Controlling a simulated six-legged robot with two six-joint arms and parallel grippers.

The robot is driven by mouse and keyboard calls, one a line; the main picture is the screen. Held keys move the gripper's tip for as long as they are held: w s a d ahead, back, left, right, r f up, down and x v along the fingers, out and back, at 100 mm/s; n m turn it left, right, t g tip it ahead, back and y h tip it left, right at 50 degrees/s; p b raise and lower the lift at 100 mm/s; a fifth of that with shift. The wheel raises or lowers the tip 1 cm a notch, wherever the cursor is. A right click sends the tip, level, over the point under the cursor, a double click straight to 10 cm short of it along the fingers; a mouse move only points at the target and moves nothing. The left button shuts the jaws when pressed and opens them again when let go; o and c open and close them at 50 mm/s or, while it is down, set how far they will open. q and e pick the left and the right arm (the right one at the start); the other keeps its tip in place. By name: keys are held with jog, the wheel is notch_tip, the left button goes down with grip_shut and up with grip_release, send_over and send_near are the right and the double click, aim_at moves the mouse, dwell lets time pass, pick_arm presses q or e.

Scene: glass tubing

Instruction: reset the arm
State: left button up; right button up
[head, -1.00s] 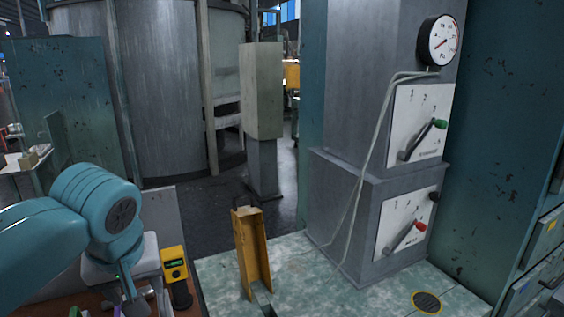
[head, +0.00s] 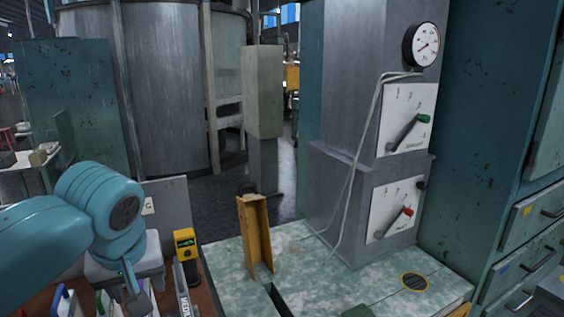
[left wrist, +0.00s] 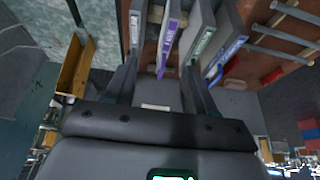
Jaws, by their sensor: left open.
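My teal left arm (head: 100,208) comes in from the left in the head view. Its gripper (head: 133,284) hangs downward over the books at the lower left, partly hidden by the wrist. In the left wrist view the two dark fingers of my left gripper (left wrist: 160,66) are spread apart, with nothing held between them. A book with a purple spine (left wrist: 168,46) stands beyond the gap between the fingers. My right arm cannot be made out.
More books, one with a green label (left wrist: 203,36), stand close beside the left gripper. A yellow handheld device (head: 186,243) and a yellow bracket (head: 255,234) are nearby. A grey column with levers (head: 366,215) stands on the speckled bench (head: 325,290). Drawers (head: 527,252) are at right.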

pick_arm(q)
jog(key=w+d+f+m+g+h, duration=0.1)
jog(key=w+d+f+m, duration=0.15)
jog(key=f, duration=0.55)
jog(key=w+d+f+m+h, duration=0.1)
jog(key=d+f, duration=0.2)
jog(key=f, duration=0.6)
jog(key=s+d+f+g+h, duration=0.1)
jog(key=s+d+f, duration=0.1)
jog(key=f, duration=0.6)
jog(key=s+d+f+g+h, duration=0.1)
jog(key=s+d+f, duration=0.15)
jog(key=f, duration=0.55)
jog(key=s+f+h, duration=0.2)
jog(key=s+f, duration=1.4)
jog(key=s, duration=0.1)
notch_tip(320, 180, down, 10)
jog(key=b, duration=1)
jog(key=shift+s+d+f+g, duration=0.2)
jog(key=shift+d+g, duration=0.15)
jog(key=shift+g, duration=0.05)
jog(key=shift+a+n, duration=0.1)
jog(key=shift+n, duration=0.15)
